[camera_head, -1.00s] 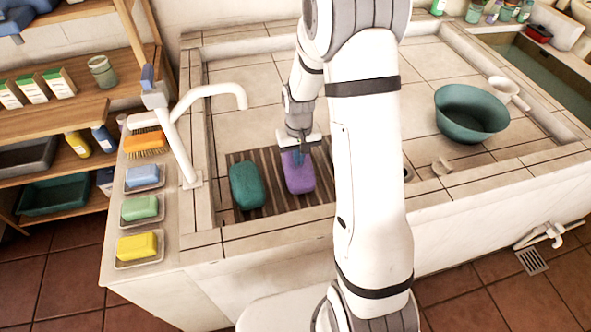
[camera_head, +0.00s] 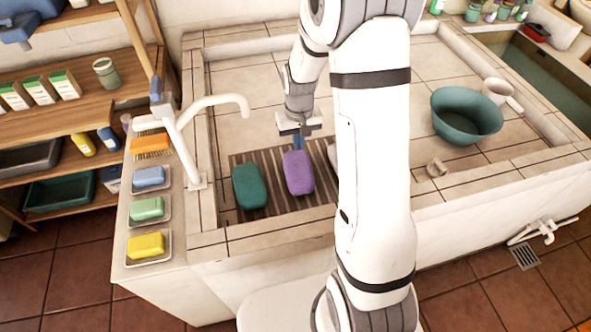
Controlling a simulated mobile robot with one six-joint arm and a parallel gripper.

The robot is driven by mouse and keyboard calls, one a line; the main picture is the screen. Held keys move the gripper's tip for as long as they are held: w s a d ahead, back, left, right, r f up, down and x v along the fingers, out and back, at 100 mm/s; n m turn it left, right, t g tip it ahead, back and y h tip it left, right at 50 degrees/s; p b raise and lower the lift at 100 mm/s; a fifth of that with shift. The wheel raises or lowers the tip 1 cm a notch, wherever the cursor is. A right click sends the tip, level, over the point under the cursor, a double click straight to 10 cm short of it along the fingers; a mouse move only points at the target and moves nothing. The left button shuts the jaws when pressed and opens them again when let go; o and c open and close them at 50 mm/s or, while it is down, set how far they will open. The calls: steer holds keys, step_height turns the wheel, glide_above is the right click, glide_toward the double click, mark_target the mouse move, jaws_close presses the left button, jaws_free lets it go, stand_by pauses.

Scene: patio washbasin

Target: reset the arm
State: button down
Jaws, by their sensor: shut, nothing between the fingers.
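My gripper (camera_head: 298,142) is just above and behind the purple block (camera_head: 298,174), in the middle of the head view. It points down, shut and empty, with its fingertips small in the picture. The purple block lies on a dark striped mat (camera_head: 267,208) in the washbasin. A dark green block (camera_head: 250,186) lies to its left on the same mat. A pinkish thing (camera_head: 332,156) shows partly at the right, mostly hidden behind my arm.
A white tap (camera_head: 187,135) stands left of the mat. Blue (camera_head: 149,177), green (camera_head: 147,209) and yellow (camera_head: 146,244) soaps sit in dishes on the left ledge. The tiles behind the mat are clear.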

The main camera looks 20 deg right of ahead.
stand_by(0.3)
steer(key=s+a+r+t, duration=0.1)
steer(key=s+r+t, duration=0.2)
steer(key=s+r, duration=1.6)
steer(key=shift+s, duration=1.15)
